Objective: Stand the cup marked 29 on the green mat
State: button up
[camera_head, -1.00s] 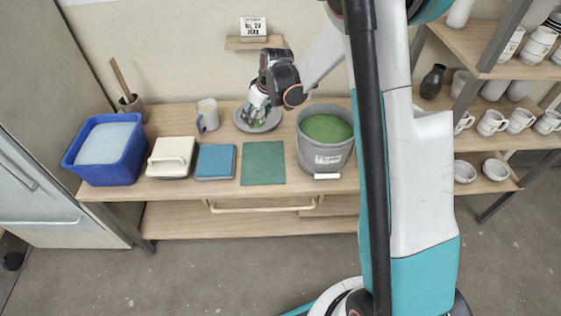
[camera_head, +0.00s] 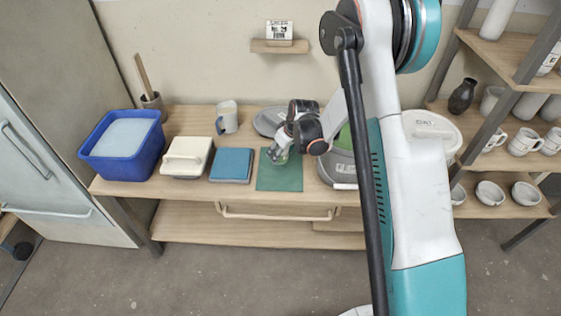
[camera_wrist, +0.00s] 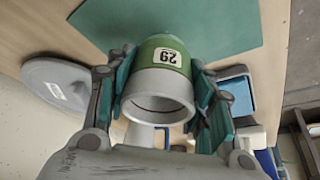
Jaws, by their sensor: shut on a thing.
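The cup marked 29 (camera_wrist: 160,82) is grey-white with a green band at its far end. Its hollow end faces the wrist camera and the "29" label reads upside down there. My gripper (camera_wrist: 160,95) is shut on its sides. In the head view my gripper (camera_head: 279,155) is over the back part of the green mat (camera_head: 280,178), with the cup mostly hidden by the fingers. The mat also shows in the wrist view (camera_wrist: 215,25), beyond the cup. I cannot tell whether the cup touches the mat.
A grey dish (camera_head: 267,122) lies behind the mat. A grey bucket (camera_head: 338,168) stands close on the right, partly behind my arm. A blue pad (camera_head: 232,165), a cream lidded box (camera_head: 187,157), a mug (camera_head: 227,117) and a blue tub (camera_head: 123,147) are to the left.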

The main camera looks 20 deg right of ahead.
aim_at(280, 159)
jog(key=shift+f+b, duration=0.75)
jog(key=shift+f, duration=1.25)
jog(key=shift+f, duration=0.1)
jog(key=o, duration=1.2)
